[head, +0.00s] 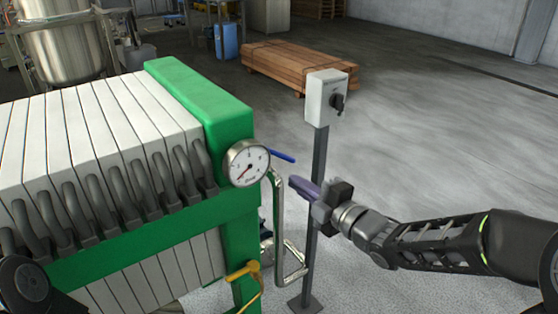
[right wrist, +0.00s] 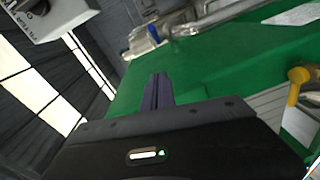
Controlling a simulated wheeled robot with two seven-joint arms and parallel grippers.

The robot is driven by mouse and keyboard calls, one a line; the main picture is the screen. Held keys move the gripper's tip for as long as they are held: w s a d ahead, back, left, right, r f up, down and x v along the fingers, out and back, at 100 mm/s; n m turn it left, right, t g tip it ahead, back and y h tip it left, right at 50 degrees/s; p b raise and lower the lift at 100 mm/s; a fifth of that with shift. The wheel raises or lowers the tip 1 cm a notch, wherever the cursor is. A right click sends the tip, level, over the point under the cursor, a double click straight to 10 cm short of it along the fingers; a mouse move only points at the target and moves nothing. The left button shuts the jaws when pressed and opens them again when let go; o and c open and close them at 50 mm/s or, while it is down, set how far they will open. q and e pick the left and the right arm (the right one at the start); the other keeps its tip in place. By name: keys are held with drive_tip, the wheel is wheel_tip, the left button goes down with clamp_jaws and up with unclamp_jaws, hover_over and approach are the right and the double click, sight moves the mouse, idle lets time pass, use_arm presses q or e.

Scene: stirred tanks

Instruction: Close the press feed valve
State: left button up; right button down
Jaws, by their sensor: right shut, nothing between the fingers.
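The filter press has a green end frame (head: 228,150) with a round gauge (head: 246,164). A blue lever (head: 281,156) sticks out to the right behind the gauge, near the top of a bent metal pipe (head: 279,215). A yellow handle (head: 243,271) sits lower on the frame. No label shows which of these is the press feed valve. My right gripper (head: 297,186) is shut and empty, apart from the lever, to its lower right in the head view. In the right wrist view its fingers (right wrist: 158,82) point toward the green frame and pipework. My left gripper is out of view.
A grey switch box (head: 326,98) on a thin post (head: 315,200) stands close beside my right gripper. White press plates (head: 70,140) with grey handles fill the left. A timber stack (head: 295,66) lies behind. The floor at right is clear.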

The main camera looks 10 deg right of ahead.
sight(276, 153)
drive_tip(key=shift+w, duration=0.1)
drive_tip(key=w, duration=0.3)
drive_tip(key=w+a, duration=0.1)
drive_tip(key=w, duration=0.3)
drive_tip(key=w+a+f, duration=0.1)
drive_tip(key=w, duration=0.2)
drive_tip(key=shift+w, duration=0.35)
drive_tip(key=shift+w+d+f+p, duration=0.15)
drive_tip(key=shift+w+d+p, duration=0.15)
drive_tip(key=shift+d, duration=0.05)
